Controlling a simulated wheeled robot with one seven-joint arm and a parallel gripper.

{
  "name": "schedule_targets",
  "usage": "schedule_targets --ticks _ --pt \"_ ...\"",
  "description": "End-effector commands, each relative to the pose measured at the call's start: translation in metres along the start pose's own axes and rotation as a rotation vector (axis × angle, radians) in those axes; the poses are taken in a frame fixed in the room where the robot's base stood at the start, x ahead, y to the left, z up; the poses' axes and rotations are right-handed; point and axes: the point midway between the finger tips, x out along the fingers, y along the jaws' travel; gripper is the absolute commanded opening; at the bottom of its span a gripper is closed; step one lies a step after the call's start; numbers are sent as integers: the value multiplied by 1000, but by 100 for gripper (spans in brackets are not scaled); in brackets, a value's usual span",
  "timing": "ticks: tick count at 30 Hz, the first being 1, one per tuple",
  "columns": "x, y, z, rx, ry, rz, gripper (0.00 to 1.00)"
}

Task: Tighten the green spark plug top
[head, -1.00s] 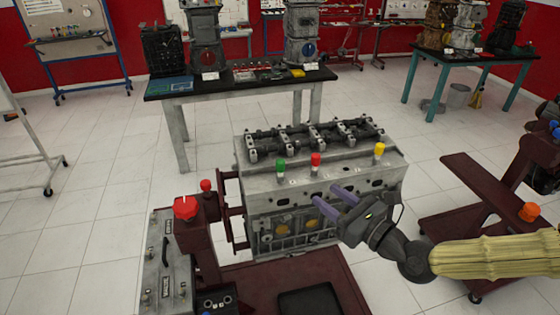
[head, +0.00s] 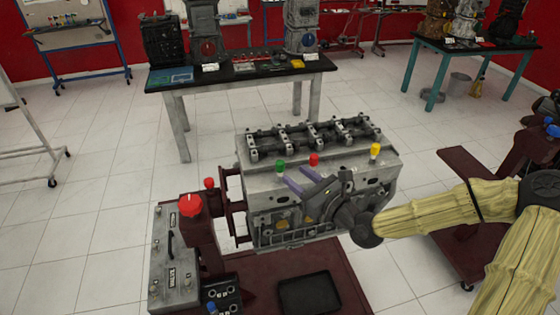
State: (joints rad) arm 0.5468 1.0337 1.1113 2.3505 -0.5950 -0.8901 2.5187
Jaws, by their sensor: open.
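The green spark plug top (head: 280,165) stands upright on the left part of the grey engine block's (head: 262,186) front ledge. A red top (head: 314,160) stands to its right, and a yellow top (head: 375,150) stands farther right. My gripper (head: 288,184) is open and empty, with its two purple fingers pointing left. The fingertips are just below and right of the green top in the picture. I cannot tell whether they touch the block. The gripper body hides part of the block's front face.
A control panel with a red knob (head: 190,205) stands left of the engine. A black tray (head: 309,292) lies on the dark red stand in front. A black-topped table (head: 240,74) with engine parts stands behind. White floor is clear to the left.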

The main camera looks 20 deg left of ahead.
Motion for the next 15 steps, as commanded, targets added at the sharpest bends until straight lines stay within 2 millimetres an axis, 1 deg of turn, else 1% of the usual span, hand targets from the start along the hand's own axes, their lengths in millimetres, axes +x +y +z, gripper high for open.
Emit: schedule_targets --ticks 1,9,12,15 --pt "9 1 2 -1 0 2 42" --pt "49 1 2 -1 0 2 42" --pt "62 1 2 -1 0 2 42" --pt "70 1 1 -1 0 1 42"
